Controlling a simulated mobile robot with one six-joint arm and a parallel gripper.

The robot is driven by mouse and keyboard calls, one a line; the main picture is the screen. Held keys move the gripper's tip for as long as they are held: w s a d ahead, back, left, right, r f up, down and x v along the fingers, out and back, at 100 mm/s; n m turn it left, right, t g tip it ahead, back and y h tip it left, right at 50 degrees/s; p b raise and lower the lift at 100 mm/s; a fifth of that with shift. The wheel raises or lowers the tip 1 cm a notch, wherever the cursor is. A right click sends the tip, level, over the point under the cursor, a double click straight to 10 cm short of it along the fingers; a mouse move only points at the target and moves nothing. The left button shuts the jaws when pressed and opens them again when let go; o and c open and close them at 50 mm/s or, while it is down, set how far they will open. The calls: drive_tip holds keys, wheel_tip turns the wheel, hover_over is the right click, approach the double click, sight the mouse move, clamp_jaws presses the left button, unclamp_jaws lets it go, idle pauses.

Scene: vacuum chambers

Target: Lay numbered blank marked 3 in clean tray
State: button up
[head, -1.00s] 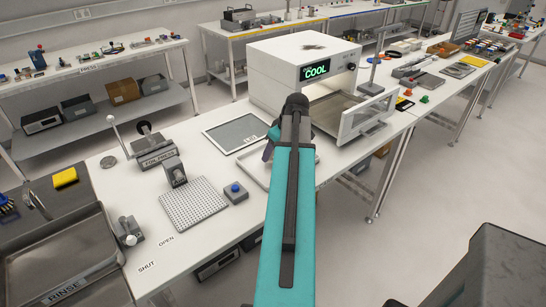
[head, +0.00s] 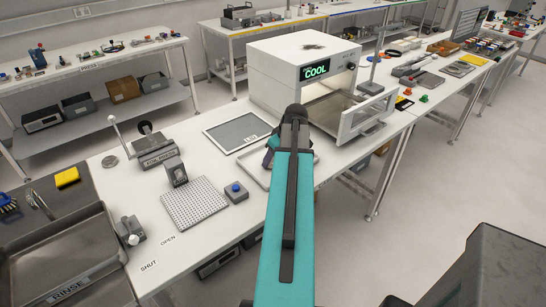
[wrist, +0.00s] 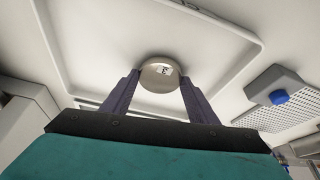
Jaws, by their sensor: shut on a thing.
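A round, pale metal blank (wrist: 158,82) is between my gripper's fingertips (wrist: 160,88) in the wrist view. It bears a small dark mark on a white patch, possibly a 3, seen at an angle. My gripper is shut on it. A white, low-rimmed tray (wrist: 110,40) fills much of the wrist view behind the blank. In the head view my arm covers much of this tray, and the gripper and blank are mostly hidden. I cannot tell whether the blank touches the tray floor.
The white oven-like chamber (head: 290,65) reads COOL and has its door (head: 366,112) open beside my arm. A dark framed panel (head: 238,133) lies left of the tray. A perforated plate (head: 193,203) and a blue-button box (head: 235,193) stand nearer on the bench.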

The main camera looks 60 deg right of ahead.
drive_tip(key=shift+f, duration=0.2)
drive_tip(key=o, duration=1.5)
drive_tip(key=shift+c, duration=0.2)
drive_tip(key=shift+r, duration=0.25)
drive_tip(key=b+v, duration=0.2)
drive_tip(key=v, duration=0.9)
drive_tip(key=shift+s+r+b, duration=0.25)
drive_tip(key=shift+r+b, duration=0.05)
drive_tip(key=shift+r, duration=0.05)
